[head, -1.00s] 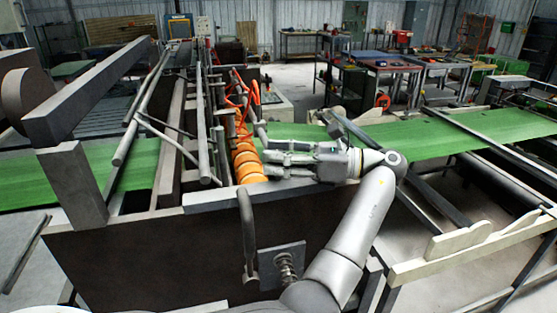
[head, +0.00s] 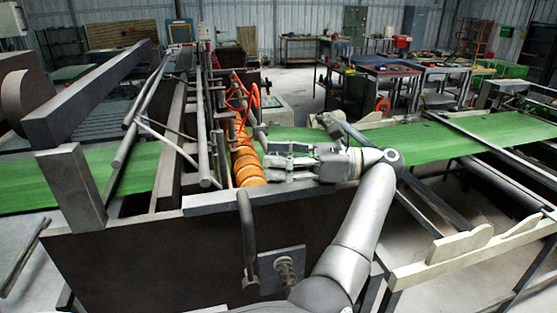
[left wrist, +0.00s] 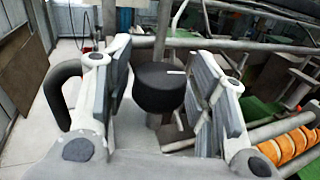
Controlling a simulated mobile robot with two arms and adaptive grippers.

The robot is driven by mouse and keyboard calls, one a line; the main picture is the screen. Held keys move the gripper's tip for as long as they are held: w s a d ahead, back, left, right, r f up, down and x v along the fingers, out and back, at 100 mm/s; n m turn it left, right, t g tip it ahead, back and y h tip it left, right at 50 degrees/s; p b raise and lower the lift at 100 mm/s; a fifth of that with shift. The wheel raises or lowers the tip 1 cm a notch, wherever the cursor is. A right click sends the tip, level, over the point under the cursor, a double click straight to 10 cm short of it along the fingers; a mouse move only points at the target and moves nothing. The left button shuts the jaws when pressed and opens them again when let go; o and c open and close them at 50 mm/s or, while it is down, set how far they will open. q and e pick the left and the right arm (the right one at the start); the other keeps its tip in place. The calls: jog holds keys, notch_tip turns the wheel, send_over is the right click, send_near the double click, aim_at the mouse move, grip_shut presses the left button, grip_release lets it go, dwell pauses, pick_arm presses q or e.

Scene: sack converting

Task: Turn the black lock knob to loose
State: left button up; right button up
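The black lock knob (left wrist: 158,87) is a round, dark cap with a short white mark on its top, seen in the left wrist view on a grey post. My left gripper (left wrist: 160,92) is open, with one padded finger on each side of the knob. Narrow gaps seem to show between the pads and the knob, though contact on the left side is hard to judge. In the head view my left gripper (head: 268,162) points left above the machine's near edge, close to the orange rollers. I cannot make out the knob there. My right gripper is not in view.
Orange rollers (head: 247,166) and grey bars (head: 203,120) lie just left of the gripper. Green belts (head: 450,135) run to either side. Workbenches stand behind.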

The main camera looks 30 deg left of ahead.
pick_arm(q)
notch_tip(320, 180, up, 10)
dwell(0.8)
